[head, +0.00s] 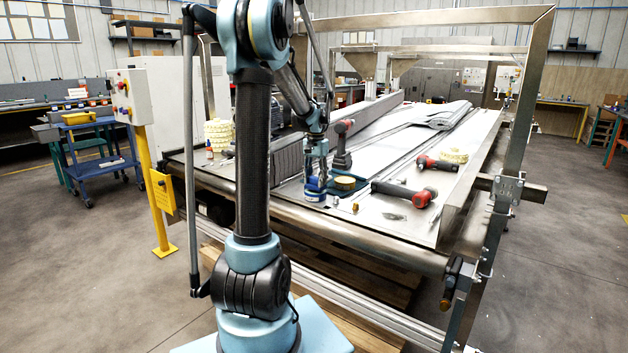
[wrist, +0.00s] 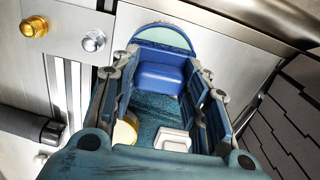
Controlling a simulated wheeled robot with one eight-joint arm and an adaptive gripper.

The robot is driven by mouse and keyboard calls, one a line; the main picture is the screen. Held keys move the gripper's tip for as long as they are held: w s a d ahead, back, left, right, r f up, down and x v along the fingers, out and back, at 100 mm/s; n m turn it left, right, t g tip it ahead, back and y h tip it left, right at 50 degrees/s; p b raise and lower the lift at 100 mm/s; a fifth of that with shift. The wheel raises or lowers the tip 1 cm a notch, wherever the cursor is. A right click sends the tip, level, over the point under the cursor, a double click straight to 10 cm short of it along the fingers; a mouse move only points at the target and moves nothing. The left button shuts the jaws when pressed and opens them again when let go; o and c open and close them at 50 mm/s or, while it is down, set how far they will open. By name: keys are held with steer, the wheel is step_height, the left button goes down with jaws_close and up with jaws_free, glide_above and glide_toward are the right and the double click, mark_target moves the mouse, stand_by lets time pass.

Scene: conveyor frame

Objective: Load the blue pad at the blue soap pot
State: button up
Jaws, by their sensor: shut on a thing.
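My gripper (head: 316,165) points down over the front left part of the conveyor table. In the wrist view its fingers (wrist: 163,66) are closed on the blue pad (wrist: 162,78), a blue block between them. Just beyond the pad is the blue soap pot (wrist: 161,37), round, with a blue rim and a pale green top. In the head view the blue soap pot (head: 315,195) stands on the metal top directly under my gripper. I cannot tell whether the pad touches the pot.
A dark teal tray (wrist: 158,104) holds a yellow round thing (wrist: 126,129) and a white block (wrist: 172,140). Red and black power tools (head: 405,192) lie to the right, and another (head: 342,145) stands behind. Small metal fittings (head: 355,208) lie near the front edge.

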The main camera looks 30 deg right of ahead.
mark_target(316, 177)
steer(key=shift+f, duration=0.5)
stand_by(1.4)
steer(key=shift+r, duration=0.15)
steer(key=shift+r, duration=3.4)
